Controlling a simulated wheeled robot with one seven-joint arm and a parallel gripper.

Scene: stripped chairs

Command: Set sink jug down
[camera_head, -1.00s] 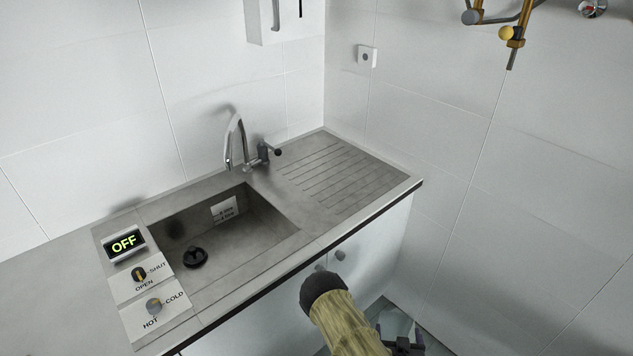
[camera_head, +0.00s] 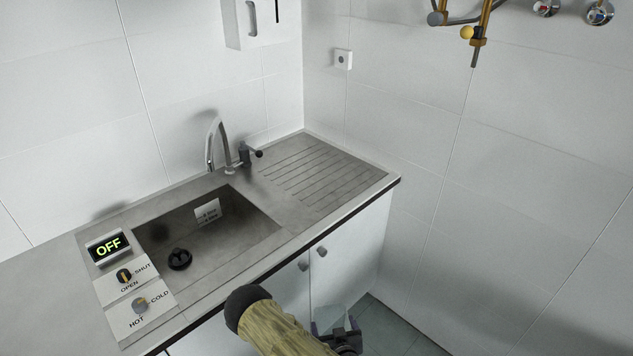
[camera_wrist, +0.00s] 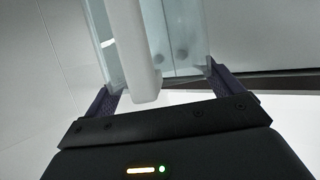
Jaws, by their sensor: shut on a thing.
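The jug (camera_head: 331,320) is see-through and pale blue, low at the bottom of the head view, in front of the white cabinet. In the wrist view its clear walls (camera_wrist: 188,40) and a white handle (camera_wrist: 130,50) show between the two dark fingers. My gripper (camera_wrist: 162,88) is shut on the jug; it also shows in the head view (camera_head: 345,336), partly cut off. The jug is off the counter, below its front edge. Its base and contents cannot be made out. The sink (camera_head: 250,240) is grey, with a dark drain piece in it.
The ribbed drainboard (camera_head: 325,172) right of the sink is bare. A tap (camera_head: 215,145) curves over the sink's back. The control panel (camera_head: 125,280) at left reads OFF. The cabinet front (camera_head: 350,250) has round knobs. A wall stands close on the right.

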